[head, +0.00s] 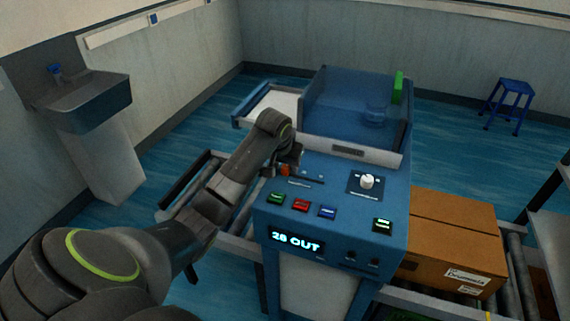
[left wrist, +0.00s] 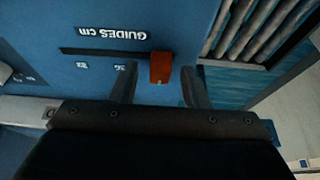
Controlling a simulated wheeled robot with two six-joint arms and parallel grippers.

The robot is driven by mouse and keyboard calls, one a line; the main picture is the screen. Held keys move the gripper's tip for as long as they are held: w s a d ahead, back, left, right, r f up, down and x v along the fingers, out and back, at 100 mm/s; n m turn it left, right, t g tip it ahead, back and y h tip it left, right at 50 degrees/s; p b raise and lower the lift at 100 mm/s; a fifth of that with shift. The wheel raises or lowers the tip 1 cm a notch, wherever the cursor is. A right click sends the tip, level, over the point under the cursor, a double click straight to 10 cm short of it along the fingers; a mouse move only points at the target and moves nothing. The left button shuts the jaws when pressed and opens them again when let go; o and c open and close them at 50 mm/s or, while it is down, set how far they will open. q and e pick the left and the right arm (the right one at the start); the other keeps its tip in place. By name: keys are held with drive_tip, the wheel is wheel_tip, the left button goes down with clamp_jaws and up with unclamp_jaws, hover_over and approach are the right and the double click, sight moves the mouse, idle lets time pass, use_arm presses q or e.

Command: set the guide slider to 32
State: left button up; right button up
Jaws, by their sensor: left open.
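My left gripper (left wrist: 159,76) is open, with one finger on each side of the knob and gaps visible. In the head view the knob (head: 285,170) is partly hidden by my left gripper (head: 291,163) on the blue machine (head: 330,200). The display (head: 296,242) reads "28 OUT". My right gripper is out of view.
Green (head: 276,198), red (head: 301,205) and blue (head: 328,211) buttons lie in front of the slot. A white knob (head: 367,181) is to its right. A clear blue cover (head: 345,100) rises behind the panel. A cardboard box (head: 450,240) sits on rollers at right.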

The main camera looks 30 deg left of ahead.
use_arm(q)
drive_tip(key=shift+c, duration=0.3)
clamp_jaws()
drive_tip(key=d+p, duration=0.1)
drive_tip(key=d, duration=0.2)
drive_tip(key=w+d+p, duration=0.1)
drive_tip(key=d+p, duration=0.1)
drive_tip(key=d, duration=0.1)
drive_tip(key=w+d+p, duration=0.1)
drive_tip(key=d+p, duration=0.1)
drive_tip(key=d, duration=0.1)
drive_tip(key=shift+d+r, duration=0.1)
drive_tip(key=shift+r, duration=0.05)
drive_tip(key=shift+w+d, duration=0.2)
drive_tip(key=shift+d, duration=0.3)
drive_tip(key=shift+a, duration=0.1)
drive_tip(key=shift+c, duration=1.5)
unclamp_jaws()
drive_tip(key=o, duration=0.4)
drive_tip(key=shift+d, duration=0.25)
drive_tip(key=shift+c, duration=0.2)
